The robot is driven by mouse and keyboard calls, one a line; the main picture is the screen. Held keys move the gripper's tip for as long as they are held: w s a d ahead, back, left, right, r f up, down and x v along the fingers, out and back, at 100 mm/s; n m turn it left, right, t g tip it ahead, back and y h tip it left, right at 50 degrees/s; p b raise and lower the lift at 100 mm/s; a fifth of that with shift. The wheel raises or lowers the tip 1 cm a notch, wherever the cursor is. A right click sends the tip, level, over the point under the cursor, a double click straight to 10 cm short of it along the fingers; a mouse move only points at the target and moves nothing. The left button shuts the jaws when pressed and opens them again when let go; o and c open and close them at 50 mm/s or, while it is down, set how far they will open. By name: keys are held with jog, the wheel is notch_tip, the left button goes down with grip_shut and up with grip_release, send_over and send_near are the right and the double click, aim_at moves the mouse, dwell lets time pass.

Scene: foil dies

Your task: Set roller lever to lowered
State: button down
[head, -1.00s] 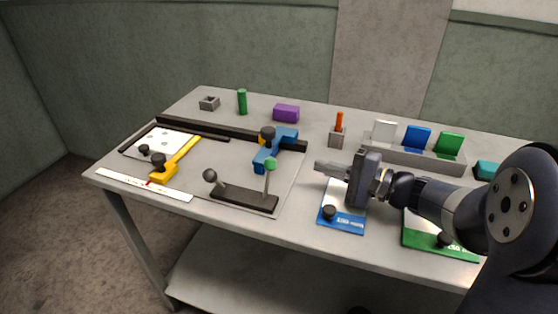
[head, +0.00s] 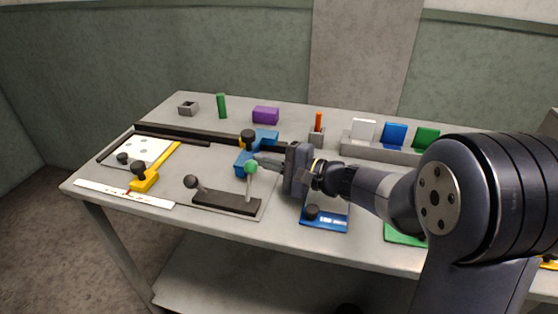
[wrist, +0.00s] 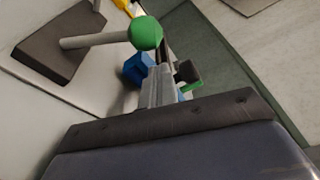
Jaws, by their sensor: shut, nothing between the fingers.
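A dark lever base (head: 226,202) lies near the front of the table. A lever with a green ball (head: 251,167) stands nearly upright at its right end, and a shorter lever with a dark grey ball (head: 190,181) leans left at its other end. I cannot tell from a label which is the roller lever. My gripper (head: 262,160) is shut and empty, with its tips beside the green ball. In the wrist view the green ball (wrist: 145,32) is just beyond the shut fingers (wrist: 157,88); I cannot tell whether they touch.
A yellow piece (head: 154,168) lies left, and a blue-edged plate (head: 325,220) lies under my arm. A grey rack (head: 380,150) with coloured cards stands back right.

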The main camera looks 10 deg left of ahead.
jog(key=shift+s+d+r, duration=0.1)
jog(key=shift+s+r, duration=0.05)
jog(key=shift+s, duration=0.35)
jog(key=shift+s+r, duration=0.15)
jog(key=shift+s, duration=0.35)
jog(key=shift+s+b, duration=0.1)
jog(key=shift+b, duration=0.3)
